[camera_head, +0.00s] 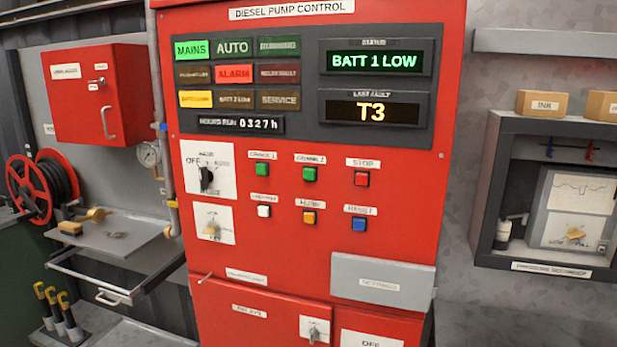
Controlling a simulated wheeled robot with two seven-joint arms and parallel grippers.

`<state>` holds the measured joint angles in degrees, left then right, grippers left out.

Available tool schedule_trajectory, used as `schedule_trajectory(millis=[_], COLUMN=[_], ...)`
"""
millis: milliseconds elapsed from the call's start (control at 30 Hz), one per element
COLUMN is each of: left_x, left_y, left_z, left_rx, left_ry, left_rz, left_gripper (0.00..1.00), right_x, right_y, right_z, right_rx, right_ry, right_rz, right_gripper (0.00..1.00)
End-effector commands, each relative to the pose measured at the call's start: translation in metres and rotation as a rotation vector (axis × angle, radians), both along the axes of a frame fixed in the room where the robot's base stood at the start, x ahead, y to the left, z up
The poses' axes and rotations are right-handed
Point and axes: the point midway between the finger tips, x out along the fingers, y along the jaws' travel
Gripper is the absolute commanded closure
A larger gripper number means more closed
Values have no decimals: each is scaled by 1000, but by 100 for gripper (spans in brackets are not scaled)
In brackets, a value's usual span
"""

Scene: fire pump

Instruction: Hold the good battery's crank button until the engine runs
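The red diesel pump control panel (293,250) stands in the middle of the head view. Its status display (374,62) reads "BATT 1 LOW" and the last fault display (372,110) reads "T3". Two green crank buttons sit side by side: the left one, crank 1 (262,169), and the right one, crank 2 (309,174). A red stop button (361,179) is to their right. The rotary selector (206,175) is at the left, its setting too small to read surely. Neither of my grippers is in view.
Below the crank buttons are white (264,211), yellow (309,217) and blue (358,224) buttons. A red wall box (97,95), hose reel (42,185) and metal shelf (110,240) are at left. A recorder cabinet (548,195) is at right. The space before the panel looks clear.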

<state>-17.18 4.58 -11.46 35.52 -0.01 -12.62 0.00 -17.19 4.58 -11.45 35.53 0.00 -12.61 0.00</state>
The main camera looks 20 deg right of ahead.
Motion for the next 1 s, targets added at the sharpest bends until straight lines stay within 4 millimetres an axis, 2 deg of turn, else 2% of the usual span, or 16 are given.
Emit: schedule_trajectory(millis=[167, 300, 1000], left_x=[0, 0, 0], left_y=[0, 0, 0], left_z=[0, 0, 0], left_rx=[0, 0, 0], left_ry=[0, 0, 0], left_rz=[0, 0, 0], left_gripper=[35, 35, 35], right_x=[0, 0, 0], right_y=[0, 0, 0], right_z=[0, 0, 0], right_rx=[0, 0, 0], right_ry=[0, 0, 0], right_rz=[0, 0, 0], right_gripper=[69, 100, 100])
